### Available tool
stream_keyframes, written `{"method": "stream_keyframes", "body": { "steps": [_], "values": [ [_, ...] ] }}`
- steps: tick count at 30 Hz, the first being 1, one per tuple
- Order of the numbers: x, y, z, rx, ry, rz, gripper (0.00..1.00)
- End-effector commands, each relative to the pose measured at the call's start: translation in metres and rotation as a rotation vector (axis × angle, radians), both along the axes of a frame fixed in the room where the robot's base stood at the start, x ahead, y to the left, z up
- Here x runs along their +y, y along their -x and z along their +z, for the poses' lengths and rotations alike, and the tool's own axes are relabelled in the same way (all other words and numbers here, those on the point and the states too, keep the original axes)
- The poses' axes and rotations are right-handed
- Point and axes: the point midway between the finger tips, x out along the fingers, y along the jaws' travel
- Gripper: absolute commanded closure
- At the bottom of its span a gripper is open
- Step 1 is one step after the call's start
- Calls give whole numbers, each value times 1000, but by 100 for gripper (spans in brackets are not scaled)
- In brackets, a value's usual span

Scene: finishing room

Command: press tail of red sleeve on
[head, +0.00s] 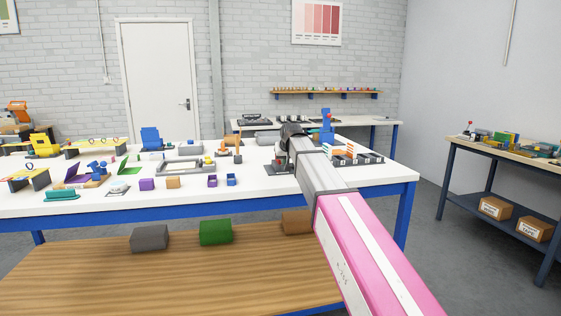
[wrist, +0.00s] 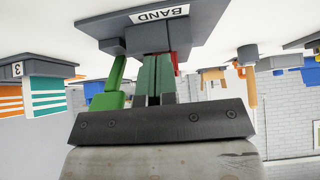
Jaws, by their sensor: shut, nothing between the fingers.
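My gripper (wrist: 159,68) is shut and empty; in the wrist view its narrow fingers point at a dark grey stand (wrist: 200,20) labelled BAND. A bright green piece (wrist: 108,100) shows beside the fingers, on their left. A small strip of red (wrist: 177,58), perhaps part of the red sleeve, shows just right of the fingers, mostly hidden behind them. I cannot tell whether the fingers touch it. In the head view the stand (head: 277,169), with a bit of red on it, sits on the white table, and my arm hides most of the fingers.
The wrist view is upside down. In the head view a white table (head: 340,182) holds many small parts. A blue figure (head: 327,125) and a rack with orange and white pieces (head: 345,152) stand close right of my arm. Purple and orange blocks (head: 160,183) lie at the front left.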

Motion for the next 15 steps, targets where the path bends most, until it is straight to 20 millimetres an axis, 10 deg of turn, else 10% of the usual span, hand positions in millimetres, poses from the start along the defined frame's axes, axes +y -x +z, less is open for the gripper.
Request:
{"method": "stream_keyframes", "body": {
  "steps": [15],
  "values": [
    [-5, 18, 1, 1, 0, 0, 100]
  ]
}}
